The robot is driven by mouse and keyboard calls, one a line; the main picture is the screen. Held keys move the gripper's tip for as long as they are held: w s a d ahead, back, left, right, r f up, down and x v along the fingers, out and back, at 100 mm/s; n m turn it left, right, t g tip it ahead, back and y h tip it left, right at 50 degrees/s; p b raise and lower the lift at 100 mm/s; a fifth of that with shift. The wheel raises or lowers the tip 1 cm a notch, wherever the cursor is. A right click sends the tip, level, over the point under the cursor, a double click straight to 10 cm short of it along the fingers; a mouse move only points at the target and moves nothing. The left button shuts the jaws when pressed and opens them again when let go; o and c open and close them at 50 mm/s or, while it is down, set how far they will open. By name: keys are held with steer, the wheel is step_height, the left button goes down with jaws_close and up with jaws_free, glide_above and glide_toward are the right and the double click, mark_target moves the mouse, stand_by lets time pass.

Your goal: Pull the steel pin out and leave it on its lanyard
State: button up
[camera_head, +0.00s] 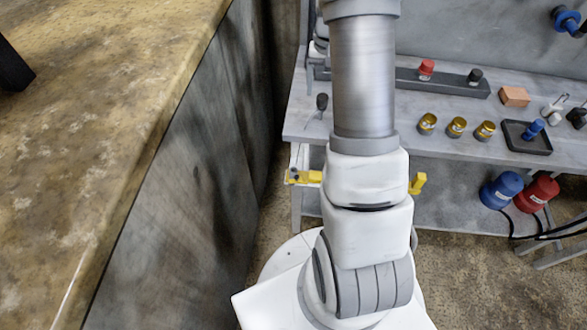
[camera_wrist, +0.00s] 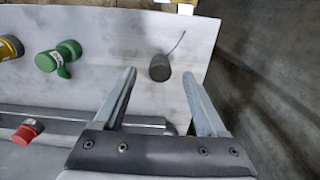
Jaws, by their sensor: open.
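My gripper (camera_wrist: 165,75) is open in the wrist view, its two grey fingers spread with nothing between them. A dark knob of this kind also shows at the bench's left end in the head view (camera_head: 321,101). I cannot tell whether the thin line is a lanyard. No steel pin is clearly recognisable.
The grey bench (camera_head: 455,157) holds a red button (camera_head: 426,69), several brass cups (camera_head: 456,127), an orange block (camera_head: 514,96) and a black tray (camera_head: 541,145). A yellow part (camera_head: 304,177) sits below its front edge. A green knob (camera_wrist: 68,55) stands left.

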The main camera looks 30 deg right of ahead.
step_height(320, 180, up, 15)
steer(key=shift+p, duration=0.45)
steer(key=s+a+r+n+t, duration=0.2)
steer(key=s+a+r, duration=0.25)
steer(key=a, duration=0.25)
steer(key=s+a+r+n+t, duration=0.1)
steer(key=s+a+r, duration=0.3)
steer(key=s+a, duration=0.15)
steer(key=s+a+f+n+t, duration=0.1)
steer(key=s+a+n+t, duration=0.1)
steer(key=s+a, duration=0.6)
steer(key=shift+s+a+n+t, duration=0.3)
steer(key=shift+s+n, duration=0.6)
steer(key=shift+s, duration=0.3)
steer(key=shift+d, duration=0.1)
